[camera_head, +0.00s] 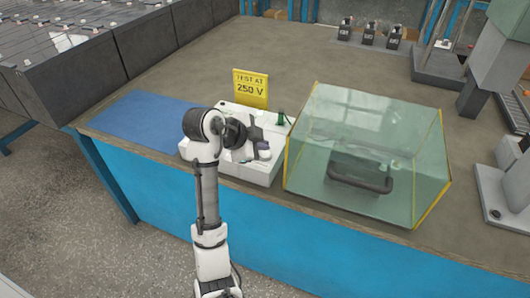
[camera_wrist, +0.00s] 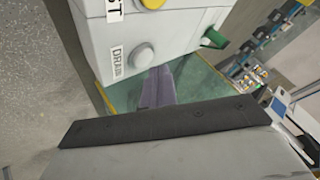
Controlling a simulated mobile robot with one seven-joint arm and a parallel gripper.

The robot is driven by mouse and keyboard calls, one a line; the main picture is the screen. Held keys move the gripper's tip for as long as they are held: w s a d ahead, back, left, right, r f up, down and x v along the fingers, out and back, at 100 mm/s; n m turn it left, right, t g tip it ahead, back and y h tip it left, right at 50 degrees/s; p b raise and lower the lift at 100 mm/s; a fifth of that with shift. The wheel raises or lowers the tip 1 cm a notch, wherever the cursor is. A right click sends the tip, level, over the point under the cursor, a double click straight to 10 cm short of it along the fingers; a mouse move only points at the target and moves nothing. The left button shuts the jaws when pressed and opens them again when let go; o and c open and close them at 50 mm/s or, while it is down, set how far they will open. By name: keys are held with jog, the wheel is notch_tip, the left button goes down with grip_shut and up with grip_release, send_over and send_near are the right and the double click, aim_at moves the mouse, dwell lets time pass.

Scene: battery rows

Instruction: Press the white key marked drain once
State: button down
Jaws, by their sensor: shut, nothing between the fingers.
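The white drain key (camera_wrist: 140,56) is a round button on a white box, next to a label reading DRAIN (camera_wrist: 117,59) in the wrist view. The white box (camera_head: 236,172) stands at the bench's front edge in the head view, partly hidden by my arm. My gripper (camera_wrist: 160,74) is shut and empty. Its dark fingertips end close beside the drain key in the wrist view; I cannot tell whether they touch. In the head view my gripper (camera_head: 256,136) is over the box's right part.
A yellow key (camera_wrist: 153,3) and a green lever (camera_wrist: 214,40) sit on the same box. A yellow sign reading TEST AT 250 V (camera_head: 251,88) stands behind it. A clear, yellow-edged cover (camera_head: 350,120) is close on the right. A blue mat (camera_head: 140,120) lies left.

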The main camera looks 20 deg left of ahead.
aim_at(262, 156)
jog(key=shift+r+p, duration=1.9)
jog(key=shift+r, duration=0.7)
